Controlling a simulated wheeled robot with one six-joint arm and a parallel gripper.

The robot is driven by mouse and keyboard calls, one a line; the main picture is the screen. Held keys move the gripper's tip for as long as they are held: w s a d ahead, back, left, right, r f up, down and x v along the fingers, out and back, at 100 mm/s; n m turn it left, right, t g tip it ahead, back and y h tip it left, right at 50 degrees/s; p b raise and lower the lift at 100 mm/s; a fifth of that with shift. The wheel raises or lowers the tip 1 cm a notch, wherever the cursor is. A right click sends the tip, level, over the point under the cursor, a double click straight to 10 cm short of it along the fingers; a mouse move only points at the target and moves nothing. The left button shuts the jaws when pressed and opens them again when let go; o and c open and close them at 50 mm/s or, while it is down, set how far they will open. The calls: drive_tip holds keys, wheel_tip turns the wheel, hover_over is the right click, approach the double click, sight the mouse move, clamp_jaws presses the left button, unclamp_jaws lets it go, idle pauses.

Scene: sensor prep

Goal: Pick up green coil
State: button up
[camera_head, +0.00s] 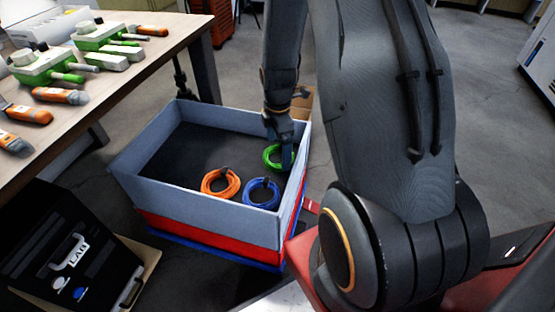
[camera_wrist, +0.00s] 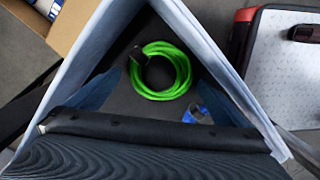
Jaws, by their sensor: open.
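The green coil (camera_head: 267,155) lies in the far right corner of the grey-blue walled crate (camera_head: 200,195). In the wrist view the green coil (camera_wrist: 184,70) is a bundled ring with a dark tie on its left side, lying flat on the dark crate floor. My gripper (camera_head: 285,156) points down into the crate at the coil and hides part of it in the head view. In the wrist view my gripper (camera_wrist: 162,82) is open, with its blue fingers on either side of the coil. Nothing is held. Whether the fingers touch the coil, I cannot tell.
An orange coil (camera_head: 208,187) and a blue coil (camera_head: 262,183) lie near the crate's front wall. Crate walls stand close around my gripper. A cardboard box (camera_head: 302,101) is behind the crate. A table (camera_head: 150,62) with tools is at left, above a black case (camera_head: 75,245).

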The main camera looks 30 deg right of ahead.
wheel_tip(320, 180, down, 2)
drive_tip(key=shift+f, duration=0.1)
drive_tip(key=c, duration=1)
drive_tip(key=shift+r, duration=0.25)
